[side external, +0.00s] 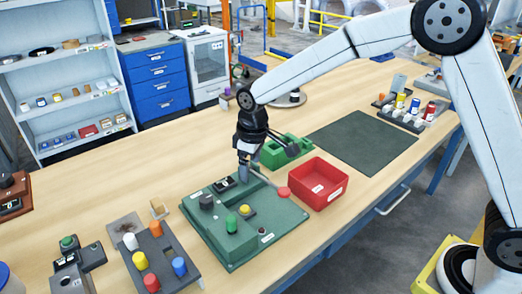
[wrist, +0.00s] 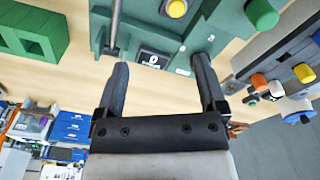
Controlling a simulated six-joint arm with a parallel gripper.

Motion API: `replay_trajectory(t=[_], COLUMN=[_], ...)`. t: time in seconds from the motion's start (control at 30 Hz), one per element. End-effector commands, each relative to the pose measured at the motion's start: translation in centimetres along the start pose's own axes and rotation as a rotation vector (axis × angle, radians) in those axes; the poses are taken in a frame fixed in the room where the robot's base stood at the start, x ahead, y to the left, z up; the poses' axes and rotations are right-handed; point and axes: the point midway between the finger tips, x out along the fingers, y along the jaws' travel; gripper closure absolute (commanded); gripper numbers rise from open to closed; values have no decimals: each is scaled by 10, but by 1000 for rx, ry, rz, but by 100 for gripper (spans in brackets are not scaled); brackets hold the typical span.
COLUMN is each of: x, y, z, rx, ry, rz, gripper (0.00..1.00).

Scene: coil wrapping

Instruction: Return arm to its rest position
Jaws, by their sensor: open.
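My gripper (wrist: 160,66) shows in the wrist view with its two dark fingers spread apart and nothing between them. In the side view my gripper (side external: 264,146) hangs above the back edge of the green fixture board (side external: 275,230), at the end of my stretched-out white arm. A thin grey rod with a red end (side external: 283,191) slants over the board near the gripper. I cannot tell whether the gripper touches the post or rod.
A red bin (side external: 317,185) stands right of the board and a green block holder (side external: 273,155) behind it. A grey tray with coloured pegs (side external: 160,262) lies at front left. A dark mat (side external: 365,142) lies bare. The wooden table (side external: 150,180) is clear at back left.

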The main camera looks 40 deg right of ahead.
Motion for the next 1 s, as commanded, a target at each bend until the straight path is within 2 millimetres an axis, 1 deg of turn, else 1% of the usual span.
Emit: replay_trajectory(t=[0.03,0.33,0.5,0.7,0.83,0.9,1.0], x=[-2,-7,-7,-5,-3,-2,0], y=[5,21,23,21,17,15,13], z=[12,84,127,179,207,218,228], rx=[30,193,287,394,451,473,494], ry=[7,52,77,108,125,131,138], rz=[3,22,33,46,52,55,57], gripper=[10,10,10,10,10,10,10])
